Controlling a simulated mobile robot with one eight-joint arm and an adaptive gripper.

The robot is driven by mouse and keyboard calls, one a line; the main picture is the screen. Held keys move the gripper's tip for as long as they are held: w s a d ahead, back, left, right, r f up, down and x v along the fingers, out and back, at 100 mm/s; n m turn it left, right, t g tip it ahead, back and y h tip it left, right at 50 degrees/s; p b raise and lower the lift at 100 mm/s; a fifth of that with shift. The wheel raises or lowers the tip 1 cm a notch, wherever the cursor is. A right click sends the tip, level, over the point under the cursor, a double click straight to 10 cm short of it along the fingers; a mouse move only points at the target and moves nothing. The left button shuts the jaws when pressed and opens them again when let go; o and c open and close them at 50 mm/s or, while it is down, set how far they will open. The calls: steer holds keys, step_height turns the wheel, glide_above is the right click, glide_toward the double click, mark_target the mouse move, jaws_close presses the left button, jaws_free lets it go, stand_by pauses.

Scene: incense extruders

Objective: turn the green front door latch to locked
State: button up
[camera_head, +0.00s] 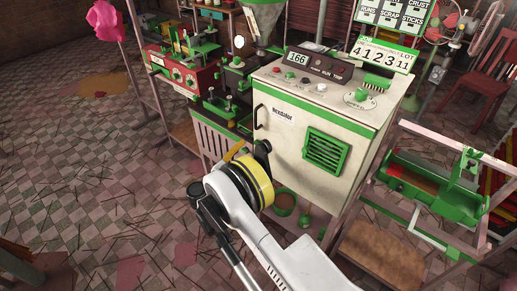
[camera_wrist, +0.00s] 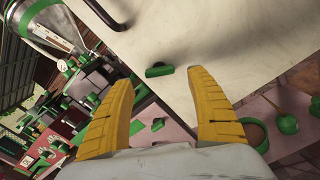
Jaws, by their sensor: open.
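The cream cabinet (camera_head: 310,140) has a front door with a black handle (camera_head: 258,117) near its left edge. In the wrist view, a small green latch (camera_wrist: 159,71) sits on the cream door face, below the black handle (camera_wrist: 98,12). It looks like a short bar, though the view is tilted. My gripper (camera_wrist: 158,82) is open, with its yellow fingers to either side of the latch in the picture. No contact shows, and the gap in depth is unclear. In the head view, my gripper (camera_head: 250,150) is at the door's lower left and appears to hide the latch.
A green vent (camera_head: 326,150) is on the door, right of my gripper. A red machine (camera_head: 182,75) stands to the left. A wooden stand with a green trough (camera_head: 430,190) is at the right. Tiled floor is open at the left, with scattered sticks.

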mark_target(258, 144)
steer(key=b+x, duration=0.1)
steer(key=x, duration=0.4)
steer(key=shift+w, duration=0.1)
steer(key=shift+c, duration=0.2)
steer(key=c, duration=1.2)
